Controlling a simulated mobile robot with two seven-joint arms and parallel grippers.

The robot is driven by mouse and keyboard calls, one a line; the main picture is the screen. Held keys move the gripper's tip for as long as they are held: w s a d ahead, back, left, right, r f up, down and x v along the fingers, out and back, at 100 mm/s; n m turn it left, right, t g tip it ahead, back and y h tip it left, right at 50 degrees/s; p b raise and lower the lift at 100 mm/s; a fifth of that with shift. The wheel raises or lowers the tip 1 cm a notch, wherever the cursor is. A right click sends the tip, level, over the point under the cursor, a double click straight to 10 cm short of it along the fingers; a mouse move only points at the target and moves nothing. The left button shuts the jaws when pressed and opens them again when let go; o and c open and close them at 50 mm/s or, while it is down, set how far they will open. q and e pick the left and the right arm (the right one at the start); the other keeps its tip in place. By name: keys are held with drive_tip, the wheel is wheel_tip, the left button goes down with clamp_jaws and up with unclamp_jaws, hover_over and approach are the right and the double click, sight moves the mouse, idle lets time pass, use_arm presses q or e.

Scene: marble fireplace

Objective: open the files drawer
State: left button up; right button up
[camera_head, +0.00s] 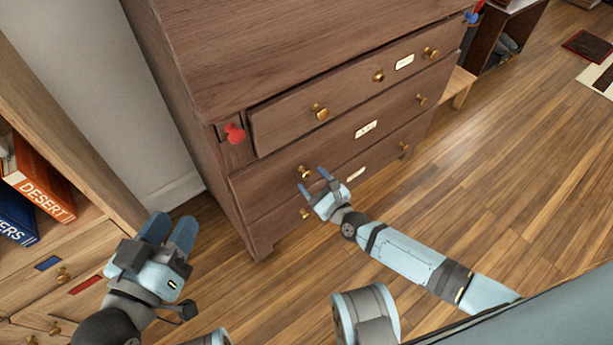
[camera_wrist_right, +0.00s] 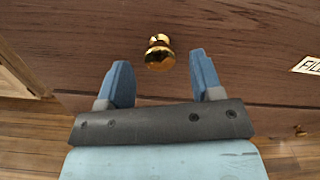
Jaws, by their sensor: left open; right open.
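A dark brown wooden dresser (camera_head: 290,40) stands ahead with three stacked drawers, brass knobs and small labels. In the right wrist view, a drawer front (camera_wrist_right: 230,35) carries a label starting "FIL" (camera_wrist_right: 307,65), cut off by the right edge. Its brass knob (camera_wrist_right: 159,52) lies just beyond and between the fingertips of my open right gripper (camera_wrist_right: 157,75), not gripped. In the head view, my right gripper (camera_head: 312,180) is close to the middle drawer's left knob (camera_head: 304,172). The drawers look shut, except the top one (camera_head: 350,98), which sticks out slightly. My left gripper (camera_head: 168,228) is open and empty.
A light wooden shelf unit (camera_head: 80,260) with books (camera_head: 38,185) and small drawers stands at the left, near my left gripper. A red piece (camera_head: 235,133) is on the dresser's front left. Clear wooden floor (camera_head: 490,190) lies to the right.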

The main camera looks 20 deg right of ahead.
sight(308, 176)
use_arm(q)
drive_tip(key=shift+f+g, duration=0.3)
drive_tip(key=shift+f, duration=0.35)
use_arm(e)
drive_tip(key=shift+x, duration=1.6)
use_arm(q)
drive_tip(key=shift+r, duration=0.1)
use_arm(e)
clamp_jaws()
use_arm(q)
drive_tip(key=shift+r, duration=0.1)
use_arm(e)
drive_tip(key=shift+s, duration=0.15)
